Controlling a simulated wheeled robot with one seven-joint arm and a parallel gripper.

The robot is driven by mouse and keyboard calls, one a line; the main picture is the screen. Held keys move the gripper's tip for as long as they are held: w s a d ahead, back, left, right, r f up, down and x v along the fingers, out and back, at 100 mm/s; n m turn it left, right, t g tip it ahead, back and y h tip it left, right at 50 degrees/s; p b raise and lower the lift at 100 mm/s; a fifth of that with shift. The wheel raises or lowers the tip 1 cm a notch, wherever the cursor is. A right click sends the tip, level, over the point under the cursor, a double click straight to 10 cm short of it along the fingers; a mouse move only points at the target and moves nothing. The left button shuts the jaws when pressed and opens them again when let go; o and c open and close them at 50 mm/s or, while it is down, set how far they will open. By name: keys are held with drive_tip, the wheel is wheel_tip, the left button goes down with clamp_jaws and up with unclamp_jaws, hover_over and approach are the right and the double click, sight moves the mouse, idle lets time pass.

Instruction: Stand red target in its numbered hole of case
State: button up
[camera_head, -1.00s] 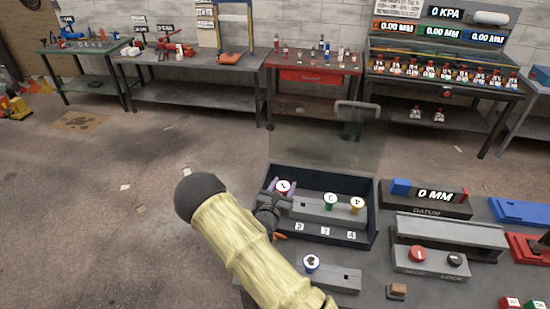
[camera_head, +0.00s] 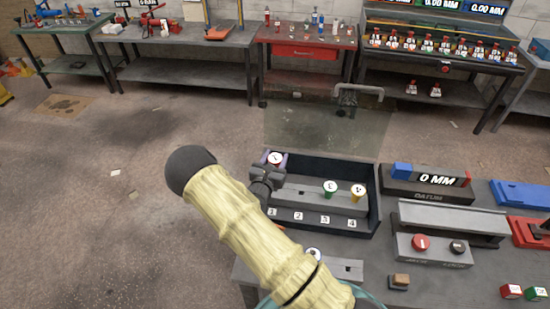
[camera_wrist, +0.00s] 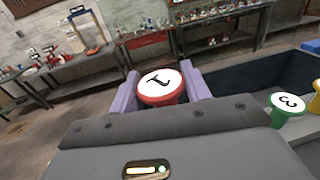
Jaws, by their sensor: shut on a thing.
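My gripper (camera_head: 275,163) is shut on the red target (camera_head: 275,157), whose white top bears a 1. In the wrist view the red target (camera_wrist: 162,88) sits upright between the two purple fingers. The dark open case (camera_head: 376,205) has a grey stepped block inside with labels 1 to 4 along its front. The green target (camera_head: 330,187), marked 3, and the yellow target (camera_head: 358,192) stand in the block toward the right. The red target appears over the case's back left corner. Its lower end and the hole by label 1 are hidden by my gripper.
In front of the case, a grey block (camera_head: 347,270) holds a white-topped target (camera_head: 313,254), partly hidden by my arm. Right of the case stand a display (camera_head: 437,180) reading 0 MM and a box with red and black buttons (camera_head: 432,250). A clear panel rises behind the case.

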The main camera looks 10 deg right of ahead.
drive_tip(key=shift+f+b, duration=1.95)
drive_tip(key=shift+f, duration=0.9)
drive_tip(key=shift+s+f+b, duration=0.1)
drive_tip(key=shift+f+b, duration=0.25)
drive_tip(key=shift+f, duration=0.55)
drive_tip(key=o, duration=1.1)
drive_tip(key=shift+s+f, duration=0.1)
drive_tip(key=b+v, duration=0.5)
drive_tip(key=v, duration=1.2)
drive_tip(key=shift+s, duration=0.1)
